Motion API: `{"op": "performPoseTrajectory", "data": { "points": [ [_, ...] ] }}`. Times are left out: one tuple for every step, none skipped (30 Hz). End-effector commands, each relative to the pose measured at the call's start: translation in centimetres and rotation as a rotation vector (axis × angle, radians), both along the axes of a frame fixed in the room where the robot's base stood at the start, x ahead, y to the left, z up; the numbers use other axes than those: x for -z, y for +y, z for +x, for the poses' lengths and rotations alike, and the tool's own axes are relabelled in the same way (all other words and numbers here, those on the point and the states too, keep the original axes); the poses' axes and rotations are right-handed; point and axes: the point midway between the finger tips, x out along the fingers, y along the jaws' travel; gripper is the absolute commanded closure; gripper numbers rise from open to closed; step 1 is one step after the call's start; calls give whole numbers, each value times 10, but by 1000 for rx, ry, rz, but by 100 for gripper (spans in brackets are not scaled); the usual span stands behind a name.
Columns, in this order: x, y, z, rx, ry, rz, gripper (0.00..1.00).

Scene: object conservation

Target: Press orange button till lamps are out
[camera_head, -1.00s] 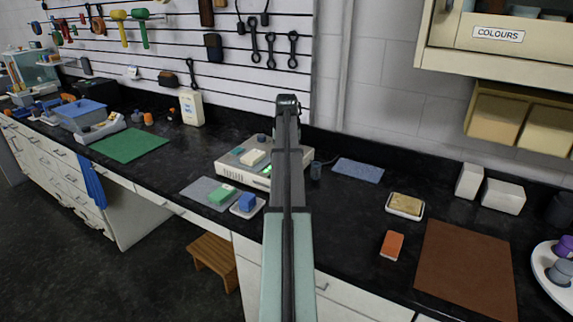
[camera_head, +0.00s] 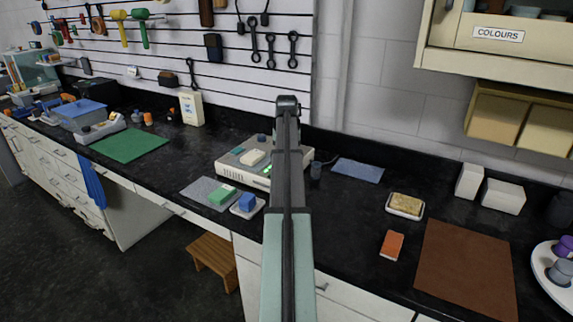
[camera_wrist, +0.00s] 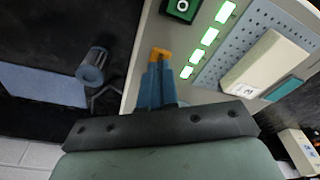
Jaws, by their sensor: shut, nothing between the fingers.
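The grey box with the lamps (camera_head: 238,172) stands on the dark bench, partly hidden behind my arm. In the wrist view several green lamps (camera_wrist: 209,36) in a row on its panel are lit. A small orange patch, which looks like the orange button (camera_wrist: 160,53), shows at the tips of my gripper (camera_wrist: 160,68). The blue fingers are shut with nothing between them and overlap the button's near side. I cannot tell whether they touch or press it. In the head view my arm hides the gripper and the button.
On the box lie a pale block (camera_wrist: 265,63) and a teal piece (camera_wrist: 285,89), and a dark green square with a round knob (camera_wrist: 182,8) is near the lamps. A blue cloth (camera_head: 358,171) lies right of the box. A sponge dish (camera_head: 405,206) is farther right.

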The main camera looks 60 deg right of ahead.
Motion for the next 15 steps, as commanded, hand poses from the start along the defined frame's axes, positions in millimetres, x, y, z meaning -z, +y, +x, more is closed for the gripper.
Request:
{"op": "performPoseTrajectory", "data": {
  "points": [
    [1,0,0,0,0,0,100],
    [1,0,0,0,0,0,100],
    [2,0,0,0,0,0,100],
    [2,0,0,0,0,0,100],
    [2,0,0,0,0,0,100],
    [3,0,0,0,0,0,100],
    [3,0,0,0,0,0,100],
    [4,0,0,0,0,0,100],
    [4,0,0,0,0,0,100],
    [5,0,0,0,0,0,100],
    [5,0,0,0,0,0,100],
    [5,0,0,0,0,0,100],
    [6,0,0,0,0,0,100],
    [6,0,0,0,0,0,100],
    [7,0,0,0,0,0,100]
  ]
}}
